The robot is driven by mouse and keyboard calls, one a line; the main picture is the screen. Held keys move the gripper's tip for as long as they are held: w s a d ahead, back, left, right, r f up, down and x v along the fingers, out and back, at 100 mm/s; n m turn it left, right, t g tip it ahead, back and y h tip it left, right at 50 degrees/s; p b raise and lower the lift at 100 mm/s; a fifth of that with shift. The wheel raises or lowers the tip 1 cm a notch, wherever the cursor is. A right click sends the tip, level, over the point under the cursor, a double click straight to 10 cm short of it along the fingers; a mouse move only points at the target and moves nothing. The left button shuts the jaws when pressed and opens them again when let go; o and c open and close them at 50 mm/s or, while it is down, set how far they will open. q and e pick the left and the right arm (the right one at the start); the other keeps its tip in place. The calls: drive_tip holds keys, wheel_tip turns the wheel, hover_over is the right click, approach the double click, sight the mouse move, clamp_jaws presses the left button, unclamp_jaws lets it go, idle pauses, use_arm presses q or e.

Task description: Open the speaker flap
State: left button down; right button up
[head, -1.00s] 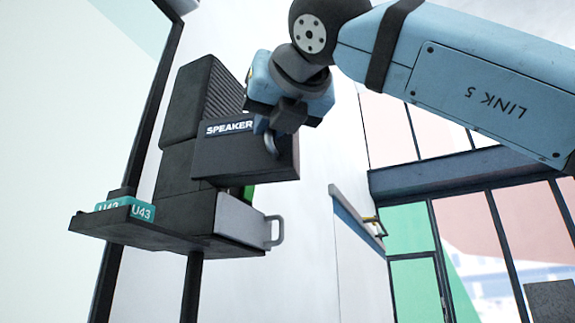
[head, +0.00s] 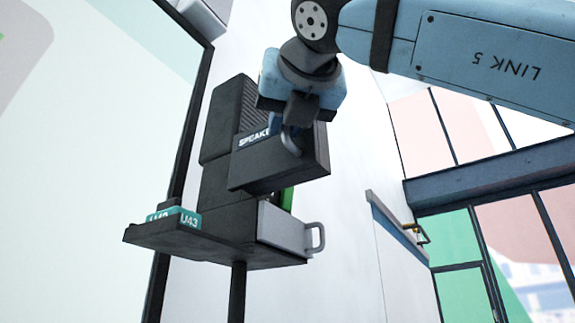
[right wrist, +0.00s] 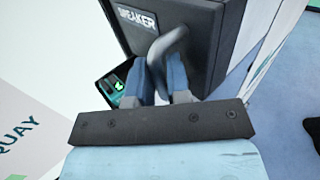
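The speaker flap (head: 285,165) is a black panel with a white SPEAKER label, jutting out from a dark stacked unit in the head view. It also shows at the top of the right wrist view (right wrist: 195,45). Its curved grey handle (right wrist: 172,42) shows in both views. My right gripper (head: 288,132) is at the handle and covers the end of the label in the head view. In the right wrist view its blue fingers (right wrist: 157,82) stand close on both sides of the handle and appear shut on it. My left gripper is not in view.
Below the flap is a grey panel with its own handle (head: 315,238), with a green part beside it. The unit stands on a dark shelf (head: 215,250) on a post, with a teal U43 tag (head: 190,221). A white wall rises behind; windows are at right.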

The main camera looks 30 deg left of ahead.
drive_tip(key=shift+o, duration=1.1)
drive_tip(key=shift+a, duration=0.1)
drive_tip(key=v, duration=1.4)
